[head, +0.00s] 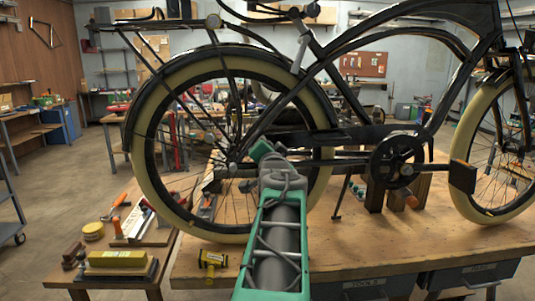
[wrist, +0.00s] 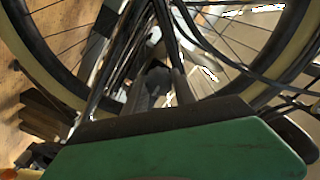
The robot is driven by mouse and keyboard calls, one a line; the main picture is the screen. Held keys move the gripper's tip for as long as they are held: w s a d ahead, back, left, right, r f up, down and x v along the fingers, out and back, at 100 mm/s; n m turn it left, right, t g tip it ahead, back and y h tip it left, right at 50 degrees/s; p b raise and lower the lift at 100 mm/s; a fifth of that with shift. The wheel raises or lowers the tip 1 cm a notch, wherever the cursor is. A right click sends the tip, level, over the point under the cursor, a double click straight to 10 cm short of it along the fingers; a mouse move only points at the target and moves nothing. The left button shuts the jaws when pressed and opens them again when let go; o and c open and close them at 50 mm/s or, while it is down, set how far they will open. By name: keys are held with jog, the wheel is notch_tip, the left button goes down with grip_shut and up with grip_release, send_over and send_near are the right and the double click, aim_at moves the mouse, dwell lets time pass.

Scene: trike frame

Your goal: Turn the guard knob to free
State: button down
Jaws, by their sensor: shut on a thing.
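The trike frame stands on the wooden workbench, its rear wheel (head: 150,190) and its crank (head: 398,160) showing in the head view. My gripper (head: 262,152) is at the rear wheel, just right of the hub (head: 232,167) and beside the chain stay. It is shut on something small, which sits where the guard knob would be. The knob is hidden by the gripper in both views, so its setting cannot be read.
The wooden workbench (head: 340,245) has bare space at the front. A yellow-black tool (head: 212,262) lies near its left edge. Spokes and tubes crowd my gripper.

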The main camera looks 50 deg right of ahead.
jog(key=shift+r+m, duration=0.2)
jog(key=shift+m, duration=0.1)
jog(key=c, duration=1.4)
grip_release()
jog(key=shift+c, duration=0.2)
jog(key=o, duration=0.4)
jog(key=shift+f, duration=0.15)
jog(key=shift+s, duration=0.1)
jog(key=b+v, duration=0.1)
jog(key=v, duration=0.6)
jog(key=shift+s+a, duration=0.2)
